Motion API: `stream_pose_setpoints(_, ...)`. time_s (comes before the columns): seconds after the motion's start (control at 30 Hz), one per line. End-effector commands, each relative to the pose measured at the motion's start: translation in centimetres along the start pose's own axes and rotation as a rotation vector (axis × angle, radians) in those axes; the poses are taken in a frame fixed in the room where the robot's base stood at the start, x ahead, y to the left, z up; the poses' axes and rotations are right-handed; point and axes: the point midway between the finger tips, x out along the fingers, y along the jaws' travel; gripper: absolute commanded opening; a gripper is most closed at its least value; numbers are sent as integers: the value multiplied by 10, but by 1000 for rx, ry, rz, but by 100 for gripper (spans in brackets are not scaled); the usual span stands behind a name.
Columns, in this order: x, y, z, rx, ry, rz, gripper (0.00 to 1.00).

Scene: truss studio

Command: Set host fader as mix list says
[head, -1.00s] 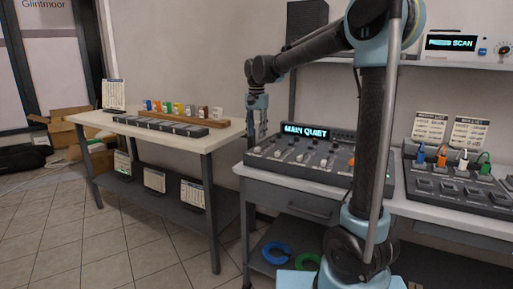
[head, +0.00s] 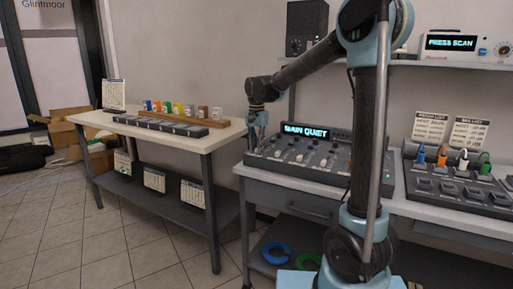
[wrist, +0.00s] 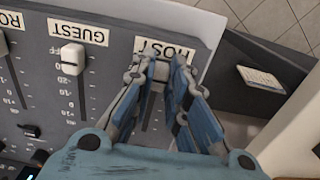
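The mixing console (head: 330,165) stands on the grey bench; its display (head: 305,131) reads MAIN QUIET. In the wrist view, the HOST label (wrist: 163,49) marks the fader strip at the console's end, beside the GUEST strip (wrist: 78,31). My gripper (wrist: 165,70) is down at the HOST strip, with a pale fader cap partly visible between its fingertips. I cannot tell whether the fingers press on it. In the head view, my gripper (head: 257,143) is at the console's left end. The mix list card (head: 468,133) stands at the right; its text is too small to read.
A patch panel (head: 455,185) with coloured plugs sits right of the console. A shelf above holds a speaker (head: 307,27) and a PRESS SCAN display (head: 451,42). A table (head: 135,130) with coloured pieces stands left, across a gap.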

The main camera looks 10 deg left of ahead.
Motion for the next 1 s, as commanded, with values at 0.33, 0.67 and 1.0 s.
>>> stream_pose_setpoints(0.33, 0, -1, -10, 2, 0, -2, 0)
stream_pose_setpoints(0.67, -1, -1, -60, 2, 0, -3, 0)
stream_pose_setpoints(1.0, -1, -1, -60, -1, 0, -3, 30)
